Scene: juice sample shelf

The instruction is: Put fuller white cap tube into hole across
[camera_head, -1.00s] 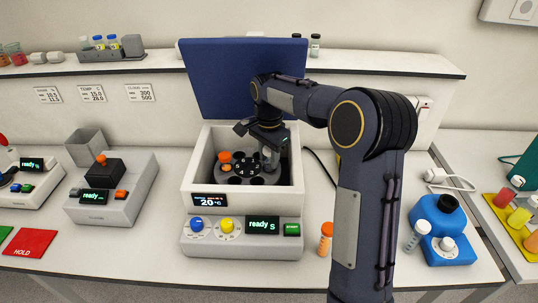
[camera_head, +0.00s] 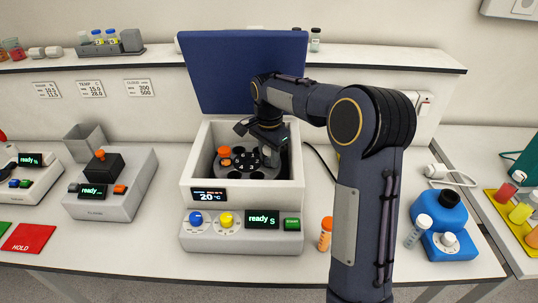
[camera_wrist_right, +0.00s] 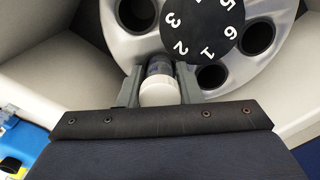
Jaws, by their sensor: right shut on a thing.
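My right gripper (camera_head: 270,152) reaches down into the open centrifuge (camera_head: 242,243). In the right wrist view it (camera_wrist_right: 160,88) is shut on a white cap tube (camera_wrist_right: 158,92). The tube's body points down at the grey rotor (camera_wrist_right: 90,18), near the numbers 2 and 3 on its black hub. How far the tube is in a hole is hidden by its cap and the fingers. An orange cap tube (camera_head: 225,152) sits in the rotor's left side, across the hub in the head view. Open dark holes show beside the gripper in the wrist view. My left gripper is not in view.
The raised blue lid (camera_head: 235,75) stands behind the chamber, whose white walls surround the gripper closely. An orange cap tube (camera_head: 326,234) stands right of the centrifuge. Another white cap tube (camera_head: 419,231) stands beside a blue device (camera_head: 448,246). A grey device (camera_head: 112,197) is at left.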

